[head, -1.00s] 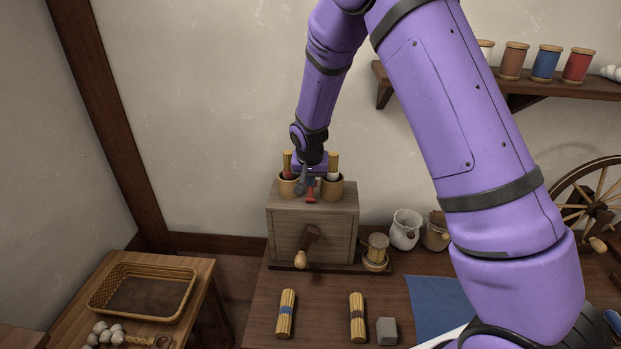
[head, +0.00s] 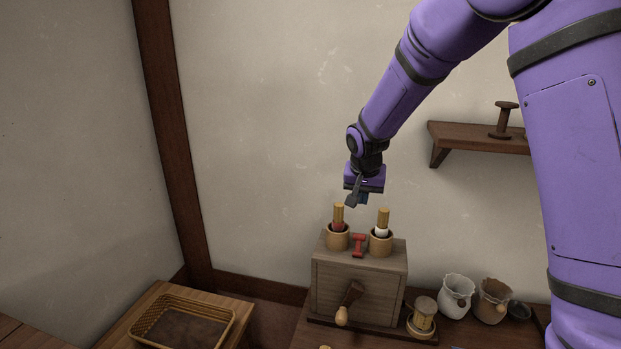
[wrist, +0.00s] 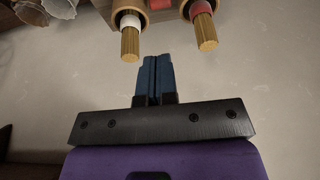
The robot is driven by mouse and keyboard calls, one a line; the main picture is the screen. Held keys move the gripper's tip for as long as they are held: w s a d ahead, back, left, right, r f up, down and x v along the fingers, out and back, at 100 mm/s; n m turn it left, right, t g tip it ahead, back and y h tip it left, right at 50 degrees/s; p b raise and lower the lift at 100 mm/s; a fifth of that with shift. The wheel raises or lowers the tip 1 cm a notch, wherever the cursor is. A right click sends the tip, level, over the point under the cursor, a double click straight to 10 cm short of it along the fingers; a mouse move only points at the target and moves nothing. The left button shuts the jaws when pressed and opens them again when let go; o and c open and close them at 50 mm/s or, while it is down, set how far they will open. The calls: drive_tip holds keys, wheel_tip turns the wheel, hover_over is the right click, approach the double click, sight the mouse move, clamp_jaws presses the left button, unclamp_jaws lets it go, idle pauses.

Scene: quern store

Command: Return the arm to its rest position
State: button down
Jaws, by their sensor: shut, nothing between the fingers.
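My purple arm reaches in from the upper right in the head view. My gripper (head: 360,199) points down above the wooden box with a crank, clear of everything. In the wrist view its blue fingers (wrist: 153,76) are pressed together with nothing between them. The box (head: 357,285) carries two round wooden cups, the left one (head: 337,240) holding a red-banded bundle (head: 338,217) and the right one (head: 381,245) a white-banded bundle (head: 383,220). A small red spool-shaped piece (head: 359,244) sits between the cups.
A wicker tray (head: 226,338) lies on a side table at lower left. A wooden spool-like piece (head: 423,314), a pale sack (head: 457,293) and a brown sack (head: 493,299) stand right of the box. A wall shelf (head: 470,139) is at right. Bare wall lies behind my gripper.

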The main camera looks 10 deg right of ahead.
drive_tip(key=s+d+r+n+y, duration=0.1)
drive_tip(key=s+d+r, duration=0.2)
drive_tip(key=s+r, duration=0.45)
drive_tip(key=s+d+r+n, duration=0.1)
drive_tip(key=s+d+r, duration=0.1)
drive_tip(key=s+r, duration=0.55)
drive_tip(key=s+d+r+n+t, duration=0.1)
drive_tip(key=s+n, duration=0.1)
drive_tip(key=s, duration=2)
drive_tip(key=shift+s+d+r+n+t, duration=0.2)
drive_tip(key=shift+r+n+t, duration=0.1)
drive_tip(key=shift+r, duration=0.05)
